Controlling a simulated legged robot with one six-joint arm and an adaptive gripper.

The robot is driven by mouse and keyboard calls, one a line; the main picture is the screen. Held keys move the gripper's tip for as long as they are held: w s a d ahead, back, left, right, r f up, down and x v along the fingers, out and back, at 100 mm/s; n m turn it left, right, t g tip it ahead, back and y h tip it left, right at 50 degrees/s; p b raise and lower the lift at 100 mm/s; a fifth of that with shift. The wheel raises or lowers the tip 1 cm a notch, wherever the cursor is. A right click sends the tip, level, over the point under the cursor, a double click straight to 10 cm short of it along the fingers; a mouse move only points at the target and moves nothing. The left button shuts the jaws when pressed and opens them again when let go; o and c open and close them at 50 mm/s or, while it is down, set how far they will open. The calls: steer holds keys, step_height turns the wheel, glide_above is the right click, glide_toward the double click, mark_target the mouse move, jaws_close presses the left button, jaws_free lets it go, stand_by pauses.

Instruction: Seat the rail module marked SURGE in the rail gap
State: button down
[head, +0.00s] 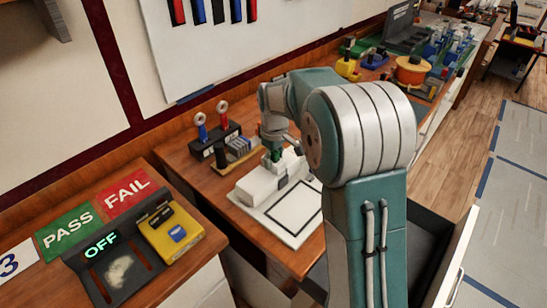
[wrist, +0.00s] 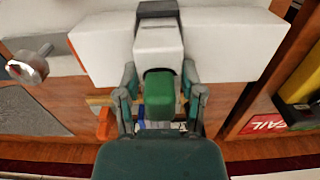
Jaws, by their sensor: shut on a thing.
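My gripper (wrist: 160,76) has its two fingers on either side of a green block (wrist: 159,96) and is shut on it. The green block meets a narrow white module body (wrist: 158,40) and seems to be part of it; no SURGE marking is readable. The narrow body lies level with the middle of a long white housing (wrist: 95,50), with white on both sides. In the head view, my gripper is at the white housing (head: 256,186), and the green part (head: 275,155) shows between its fingers. The rail gap is hidden, and I cannot tell how deep the module sits.
A white board with a black outlined square (head: 296,211) lies in front of the housing. A black stand with red and blue tools (head: 214,141) is behind it. An open drawer (head: 447,262) is at right.

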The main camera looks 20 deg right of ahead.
steer(key=shift+f, duration=0.45)
steer(key=shift+c, duration=0.6)
jaws_free()
step_height(320, 180, up, 11)
steer(key=shift+f, duration=0.15)
steer(key=shift+r, duration=0.6)
